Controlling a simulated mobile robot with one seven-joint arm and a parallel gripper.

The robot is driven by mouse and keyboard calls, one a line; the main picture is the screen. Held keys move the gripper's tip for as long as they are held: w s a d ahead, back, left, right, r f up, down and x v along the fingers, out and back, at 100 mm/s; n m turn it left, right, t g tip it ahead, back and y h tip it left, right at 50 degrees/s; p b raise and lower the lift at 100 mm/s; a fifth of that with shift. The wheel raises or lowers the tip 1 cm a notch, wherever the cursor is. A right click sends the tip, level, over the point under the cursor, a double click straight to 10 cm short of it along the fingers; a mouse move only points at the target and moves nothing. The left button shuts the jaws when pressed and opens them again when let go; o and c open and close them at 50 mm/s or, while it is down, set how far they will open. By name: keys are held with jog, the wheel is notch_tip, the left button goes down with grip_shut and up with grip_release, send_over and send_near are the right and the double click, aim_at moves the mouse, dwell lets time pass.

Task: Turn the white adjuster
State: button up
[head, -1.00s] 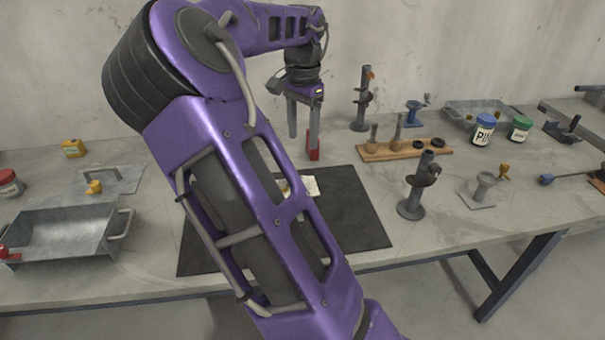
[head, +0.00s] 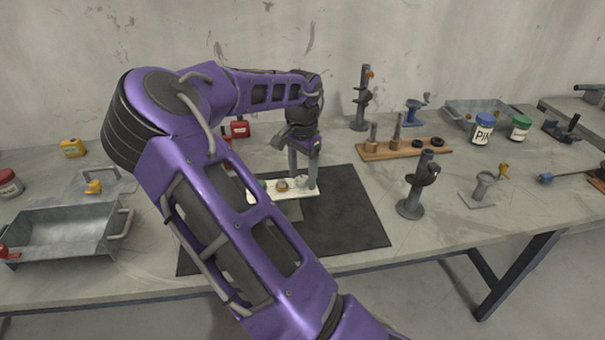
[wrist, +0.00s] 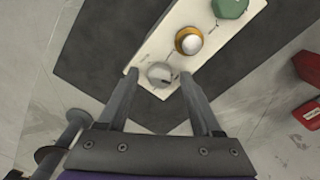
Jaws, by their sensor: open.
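A white panel (wrist: 200,32) on a dark mat carries a row of controls. A pale grey-white knob (wrist: 160,74), which looks like the white adjuster, sits at its near end. An orange knob with a pale centre (wrist: 189,41) and a green knob (wrist: 229,7) are further along. My gripper (wrist: 159,74) is open, with one finger on each side of the pale knob in the picture; contact cannot be told. In the head view, the panel (head: 307,190) is partly behind my arm, and my gripper (head: 303,181) points down at its right end.
The dark mat (head: 355,215) is bare to the right of the panel. A grey stand (head: 412,205) and a wooden tool rack (head: 375,153) stand further right. A red box (head: 239,129) is behind the panel. A metal tray (head: 65,237) lies at the left.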

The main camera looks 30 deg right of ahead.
grip_shut()
